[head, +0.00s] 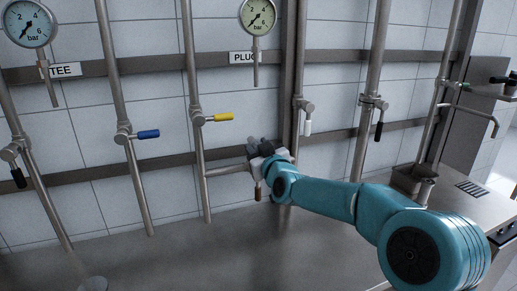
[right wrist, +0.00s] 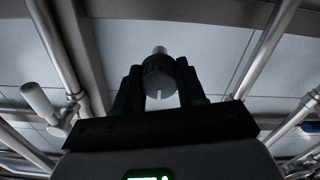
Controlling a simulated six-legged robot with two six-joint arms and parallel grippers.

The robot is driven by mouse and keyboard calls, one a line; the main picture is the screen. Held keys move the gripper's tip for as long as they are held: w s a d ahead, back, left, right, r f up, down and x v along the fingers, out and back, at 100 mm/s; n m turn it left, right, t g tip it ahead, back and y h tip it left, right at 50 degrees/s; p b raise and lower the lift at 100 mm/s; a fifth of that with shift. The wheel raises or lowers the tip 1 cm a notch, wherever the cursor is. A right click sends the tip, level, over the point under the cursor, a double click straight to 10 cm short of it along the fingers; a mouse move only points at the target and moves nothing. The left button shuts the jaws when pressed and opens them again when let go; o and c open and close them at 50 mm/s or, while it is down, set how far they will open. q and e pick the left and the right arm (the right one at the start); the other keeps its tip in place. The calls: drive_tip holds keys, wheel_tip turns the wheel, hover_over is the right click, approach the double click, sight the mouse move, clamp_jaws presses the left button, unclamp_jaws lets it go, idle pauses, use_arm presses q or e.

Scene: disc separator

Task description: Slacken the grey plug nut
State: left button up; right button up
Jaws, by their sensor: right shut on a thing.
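The grey plug nut (right wrist: 158,78) is a dark grey, ridged round piece with a pale notch in its face. In the right wrist view it sits between the two black fingers of my right gripper (right wrist: 158,90), which is shut on it. A short light metal stub (right wrist: 159,50) shows just beyond it. In the head view my right gripper (head: 262,153) is at the right end of a short side pipe (head: 228,169) below the PLUG sign (head: 243,57). The nut itself cannot be made out there. My left gripper is not in view.
The pipe (head: 195,75) with a yellow handle (head: 219,117) stands left, and a white handle (head: 307,127) hangs at the right. The PLUG gauge (head: 258,16) is above. The metal counter (head: 190,262) below is mostly clear.

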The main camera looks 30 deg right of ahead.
drive_tip(key=shift+r, duration=0.35)
drive_tip(key=o, duration=0.9)
drive_tip(key=shift+o, duration=0.8)
drive_tip(key=shift+f, duration=0.2)
drive_tip(key=shift+s, duration=0.3)
drive_tip(key=b+v, duration=0.1)
drive_tip(key=v, duration=1.4)
drive_tip(key=shift+s+a+b, duration=0.25)
drive_tip(key=shift+s+b, duration=0.05)
drive_tip(key=shift+b, duration=0.1)
